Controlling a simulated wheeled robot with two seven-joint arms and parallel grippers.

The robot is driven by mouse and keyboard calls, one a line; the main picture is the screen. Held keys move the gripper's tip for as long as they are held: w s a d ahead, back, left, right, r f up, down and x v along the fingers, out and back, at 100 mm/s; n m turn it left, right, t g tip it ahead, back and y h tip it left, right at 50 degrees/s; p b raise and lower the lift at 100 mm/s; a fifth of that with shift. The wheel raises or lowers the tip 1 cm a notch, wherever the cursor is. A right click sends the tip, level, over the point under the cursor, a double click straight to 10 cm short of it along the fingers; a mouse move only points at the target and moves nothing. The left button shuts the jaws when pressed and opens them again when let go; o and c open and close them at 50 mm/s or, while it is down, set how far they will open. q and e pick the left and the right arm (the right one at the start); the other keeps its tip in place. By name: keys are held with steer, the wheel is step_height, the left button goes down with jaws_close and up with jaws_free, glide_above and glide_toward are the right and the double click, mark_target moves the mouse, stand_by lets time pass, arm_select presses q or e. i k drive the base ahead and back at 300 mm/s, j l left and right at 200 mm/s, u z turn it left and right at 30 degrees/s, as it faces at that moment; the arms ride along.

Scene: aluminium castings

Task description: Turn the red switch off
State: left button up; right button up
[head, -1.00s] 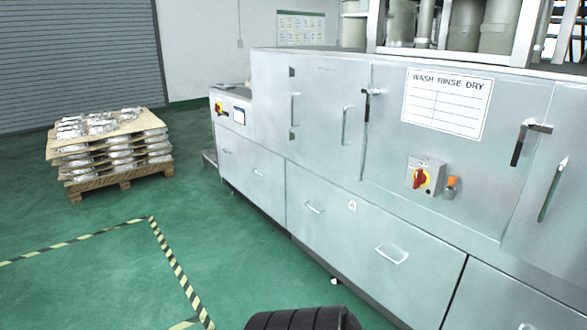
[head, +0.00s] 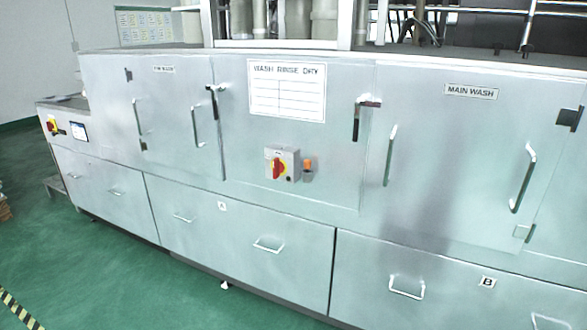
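A red rotary switch (head: 278,168) on a yellow plate sits on a small grey box on the front of the steel washing machine (head: 240,200), below the "WASH RINSE DRY" sheet. Its red handle looks roughly upright. Another red and yellow switch (head: 52,125) is on the lower unit at the far left, beside a small screen, with a dark part sticking out to its right. Neither of my grippers shows in the head view.
An orange-topped fitting (head: 308,168) is just right of the grey switch box. Door handles (head: 390,155) and dark latches (head: 357,120) stick out from the machine front. Drawers A and B have bar handles. Green floor (head: 110,270) is open at the lower left.

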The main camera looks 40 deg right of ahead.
mark_target(278, 168)
steer(key=z, duration=1.2)
